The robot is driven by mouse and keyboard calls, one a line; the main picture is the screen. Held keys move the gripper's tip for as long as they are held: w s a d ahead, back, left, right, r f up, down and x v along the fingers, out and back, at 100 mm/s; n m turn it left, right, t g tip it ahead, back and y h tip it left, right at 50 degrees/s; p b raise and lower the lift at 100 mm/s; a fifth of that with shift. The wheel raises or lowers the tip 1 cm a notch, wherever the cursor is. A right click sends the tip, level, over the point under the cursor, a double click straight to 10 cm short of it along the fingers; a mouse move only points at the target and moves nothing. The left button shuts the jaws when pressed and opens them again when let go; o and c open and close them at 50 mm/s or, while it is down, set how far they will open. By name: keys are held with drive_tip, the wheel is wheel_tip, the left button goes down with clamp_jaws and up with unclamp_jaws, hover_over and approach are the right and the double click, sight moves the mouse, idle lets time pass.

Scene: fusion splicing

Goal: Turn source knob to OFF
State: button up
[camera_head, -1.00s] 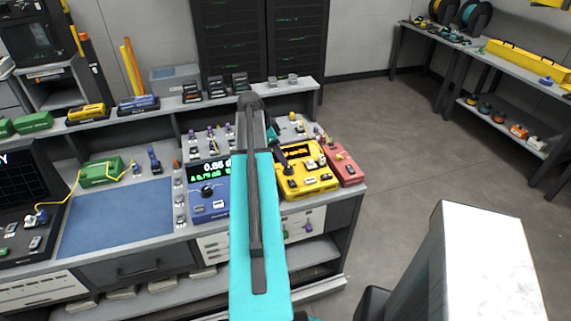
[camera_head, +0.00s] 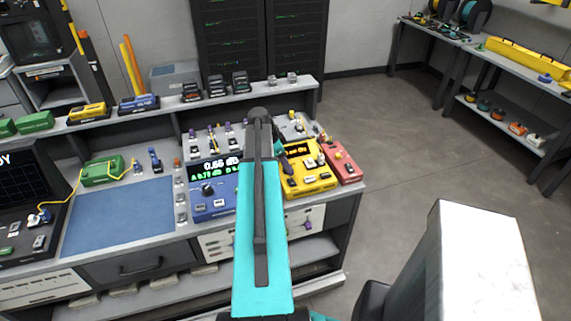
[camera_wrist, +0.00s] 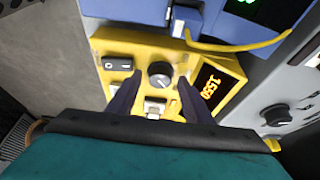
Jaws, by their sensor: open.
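The yellow source unit (camera_head: 312,184) sits on the bench right of centre, and it also shows in the wrist view (camera_wrist: 113,46) with a lit "1550" display. Its round dark knob (camera_wrist: 160,74) with a pale pointer mark is in the middle of its face. The knob cannot be made out in the head view. My gripper (camera_wrist: 159,80) is open, with its two dark fingers reaching over the unit's face, one on each side of the knob. I cannot tell whether the fingers touch it. My arm hides part of the bench in the head view.
A blue meter (camera_head: 213,205) with a lit display stands left of the yellow unit, and a red box (camera_head: 343,164) stands right of it. A shelf (camera_head: 140,118) with small devices runs behind. A blue mat (camera_head: 115,218) lies clear at left.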

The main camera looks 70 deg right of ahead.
drive_tip(key=c, duration=1.1)
drive_tip(key=shift+o, duration=0.2)
drive_tip(key=shift+a+f+n+b, duration=0.1)
drive_tip(key=shift+n+b, duration=0.35)
drive_tip(key=shift+n, duration=0.05)
drive_tip(key=n+b, duration=0.1)
drive_tip(key=n+t+h+b, duration=0.1)
drive_tip(key=n, duration=0.1)
drive_tip(key=shift+s+a, duration=0.15)
drive_tip(key=shift+s, duration=0.05)
drive_tip(key=n, duration=0.1)
drive_tip(key=n+t+b, duration=0.1)
drive_tip(key=n, duration=0.1)
drive_tip(key=n+t, duration=0.1)
drive_tip(key=shift+s+n+h+b, duration=0.25)
drive_tip(key=shift+n+h+b, duration=0.05)
drive_tip(key=shift+b, duration=0.1)
drive_tip(key=n+t, duration=0.1)
drive_tip(key=n, duration=0.3)
drive_tip(key=shift+s+n+t+b, duration=0.15)
drive_tip(key=shift+n+t+b, duration=0.25)
drive_tip(key=shift+s+d+n+t+y+b, duration=0.1)
drive_tip(key=shift+n+t+y+b, duration=0.25)
drive_tip(key=shift+n, duration=0.75)
drive_tip(key=shift+s+d+n+t+y, duration=0.15)
drive_tip(key=shift+n+t, duration=0.3)
drive_tip(key=shift+n, duration=0.65)
drive_tip(key=shift+w+a, duration=0.1)
